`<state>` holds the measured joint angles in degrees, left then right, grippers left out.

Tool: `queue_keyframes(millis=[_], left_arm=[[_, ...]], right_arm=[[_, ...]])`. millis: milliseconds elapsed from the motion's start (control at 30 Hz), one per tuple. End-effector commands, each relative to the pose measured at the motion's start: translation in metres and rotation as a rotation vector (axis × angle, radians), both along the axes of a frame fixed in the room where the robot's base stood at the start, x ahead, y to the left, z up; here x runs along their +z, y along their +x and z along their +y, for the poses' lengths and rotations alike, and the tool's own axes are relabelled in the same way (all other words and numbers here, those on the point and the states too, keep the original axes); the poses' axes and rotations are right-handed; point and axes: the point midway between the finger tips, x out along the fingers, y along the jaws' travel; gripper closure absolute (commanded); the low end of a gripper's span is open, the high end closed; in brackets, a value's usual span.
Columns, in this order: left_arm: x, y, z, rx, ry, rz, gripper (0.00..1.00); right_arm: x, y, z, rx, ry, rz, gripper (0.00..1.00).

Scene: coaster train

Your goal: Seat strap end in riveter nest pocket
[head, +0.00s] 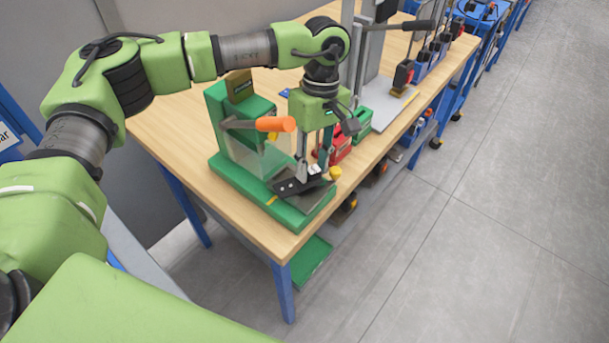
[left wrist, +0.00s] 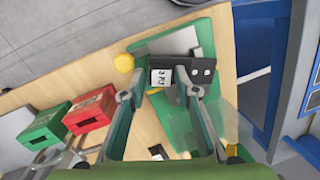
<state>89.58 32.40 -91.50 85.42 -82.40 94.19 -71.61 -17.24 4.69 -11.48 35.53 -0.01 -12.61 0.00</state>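The riveter is a green press with an orange-handled lever (head: 275,124) and a green base (head: 232,172) at the table's near corner. A black piece with two pale holes (head: 290,187) lies on the base. In the left wrist view, this piece (left wrist: 202,72) carries a white label (left wrist: 162,78). I cannot tell strap end from nest here, nor whether the end sits in a pocket. My left gripper (head: 313,177) points down over it with fingers apart. In the left wrist view, the left gripper's fingertips (left wrist: 161,88) straddle the labelled part, with no clear grip. My right gripper is out of view.
A yellow knob (head: 335,172) stands beside the base. A red box (head: 340,148) and a green box (head: 361,120) are close behind the gripper. A clear guard (head: 262,157) stands on the riveter. The wooden table top (head: 170,118) is bare at left.

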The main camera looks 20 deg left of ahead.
Motion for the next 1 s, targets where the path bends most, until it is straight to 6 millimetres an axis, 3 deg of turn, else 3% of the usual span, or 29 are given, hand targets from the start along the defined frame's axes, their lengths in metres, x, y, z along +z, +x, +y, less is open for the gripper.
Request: queue_keyframes(millis=[100,200,667,867,1000], left_arm=[[0.000,0.000,0.000,0.000,0.000,0.000,0.74],[0.000,0.000,0.000,0.000,0.000,0.000,1.00],[0.005,0.001,-0.001,0.000,-0.001,-0.002,1.00],[0.027,0.002,-0.001,-0.002,-0.003,-0.005,1.00],[0.056,0.005,-0.025,-0.006,-0.003,-0.006,1.00]], right_arm=[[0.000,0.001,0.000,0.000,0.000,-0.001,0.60],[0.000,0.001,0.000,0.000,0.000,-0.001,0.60],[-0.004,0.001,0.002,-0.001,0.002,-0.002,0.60],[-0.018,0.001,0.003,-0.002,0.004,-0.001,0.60],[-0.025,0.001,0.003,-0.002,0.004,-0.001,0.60]])
